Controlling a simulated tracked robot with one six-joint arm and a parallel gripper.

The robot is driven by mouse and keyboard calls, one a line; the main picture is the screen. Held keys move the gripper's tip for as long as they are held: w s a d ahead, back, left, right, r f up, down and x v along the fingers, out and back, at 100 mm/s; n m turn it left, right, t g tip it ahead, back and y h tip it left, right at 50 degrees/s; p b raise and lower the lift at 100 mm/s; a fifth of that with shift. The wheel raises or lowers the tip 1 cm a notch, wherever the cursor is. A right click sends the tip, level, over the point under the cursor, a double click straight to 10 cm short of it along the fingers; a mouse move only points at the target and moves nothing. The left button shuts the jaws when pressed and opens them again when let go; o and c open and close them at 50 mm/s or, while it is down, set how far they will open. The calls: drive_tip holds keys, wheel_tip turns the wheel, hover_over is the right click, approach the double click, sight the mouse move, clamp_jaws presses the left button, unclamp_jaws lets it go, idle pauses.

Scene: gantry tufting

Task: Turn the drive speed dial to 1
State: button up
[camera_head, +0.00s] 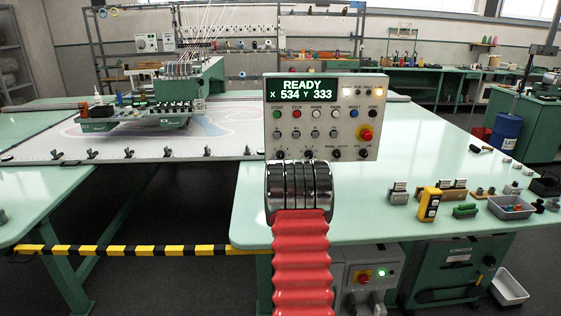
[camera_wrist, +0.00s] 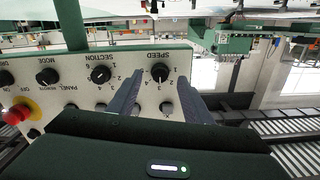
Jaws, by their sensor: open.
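The speed dial (camera_wrist: 159,72) is a small black knob on the pale control panel, with numbers printed around it under the word SPEED. The panel appears turned in the wrist view. I cannot tell for certain which number the knob's mark points to. My gripper (camera_wrist: 156,73) is open, with its two grey fingers reaching toward the panel on either side of the dial in the picture. I cannot tell whether they touch it. In the head view, the control panel (camera_head: 350,115) stands on the table with its display reading READY, and my arm hides the gripper and part of the lower panel.
The section dial (camera_wrist: 100,74) is beside the speed dial, and the mode dial (camera_wrist: 48,76) is further left. The red emergency button (camera_wrist: 17,113) is at the left edge. A yellow box (camera_head: 429,204) and a grey tray (camera_head: 511,208) stand on the green table (camera_head: 300,232).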

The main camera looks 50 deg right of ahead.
sight(281, 157)
drive_tip(key=shift+x, duration=1.9)
drive_tip(key=shift+c, duration=0.6)
drive_tip(key=c, duration=0.9)
drive_tip(key=shift+a, duration=0.15)
drive_tip(key=shift+c, duration=0.2)
